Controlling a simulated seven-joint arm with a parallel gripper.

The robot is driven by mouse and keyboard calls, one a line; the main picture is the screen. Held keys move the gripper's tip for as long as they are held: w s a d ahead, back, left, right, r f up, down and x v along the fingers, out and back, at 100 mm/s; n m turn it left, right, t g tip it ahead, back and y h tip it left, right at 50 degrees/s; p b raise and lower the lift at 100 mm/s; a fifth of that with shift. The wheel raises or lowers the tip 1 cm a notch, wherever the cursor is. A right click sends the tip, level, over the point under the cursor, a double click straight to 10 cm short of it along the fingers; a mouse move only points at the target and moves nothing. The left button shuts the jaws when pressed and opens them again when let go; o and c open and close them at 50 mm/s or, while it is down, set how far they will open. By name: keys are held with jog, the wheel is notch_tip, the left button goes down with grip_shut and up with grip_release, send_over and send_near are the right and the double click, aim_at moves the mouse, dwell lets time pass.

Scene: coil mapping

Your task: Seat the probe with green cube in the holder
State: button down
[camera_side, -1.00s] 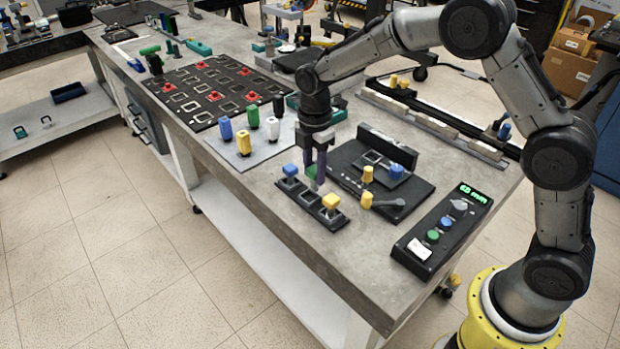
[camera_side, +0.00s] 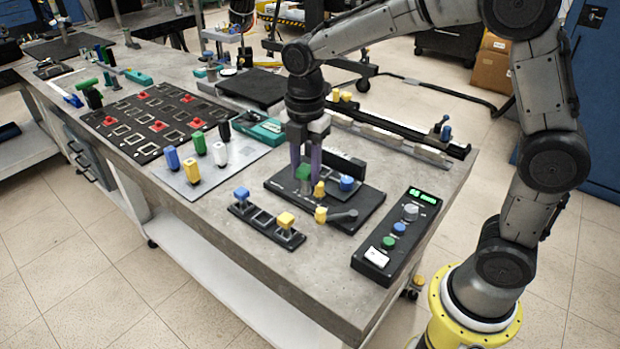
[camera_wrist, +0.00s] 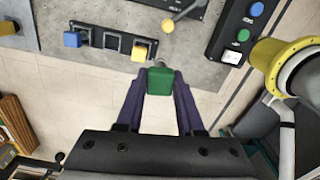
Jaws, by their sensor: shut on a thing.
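My gripper (camera_side: 305,172) is shut on the green cube (camera_side: 303,173), the top of a probe. In the wrist view the green cube (camera_wrist: 161,81) sits between my two purple fingers (camera_wrist: 160,95). The probe's lower end is hidden. In the side view they appear over the back left part of a black plate fixture (camera_side: 352,220); I cannot tell whether the probe touches it.
A control box (camera_side: 395,240) with knob and buttons stands right of the fixture. A grey plate (camera_side: 215,170) with coloured pegs and a black board (camera_side: 150,120) with red pieces lie left. A rail (camera_side: 410,138) runs behind. Bare tabletop lies around the rack.

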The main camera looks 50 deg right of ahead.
jog(key=w+d+f+m, duration=0.1)
jog(key=w+d+f, duration=0.3)
jog(key=d, duration=0.5)
jog(key=w+d+f+m, duration=0.15)
jog(key=w+d, duration=0.35)
jog(key=d, duration=0.5)
jog(key=shift+n, duration=0.35)
jog(key=shift+w+a+f, duration=0.1)
jog(key=shift+f, duration=1.3)
jog(key=shift+w+f, duration=0.1)
jog(key=shift+f, duration=1.25)
jog(key=shift+f, duration=0.45)
grip_release()
notch_tip(320, 180, up, 7)
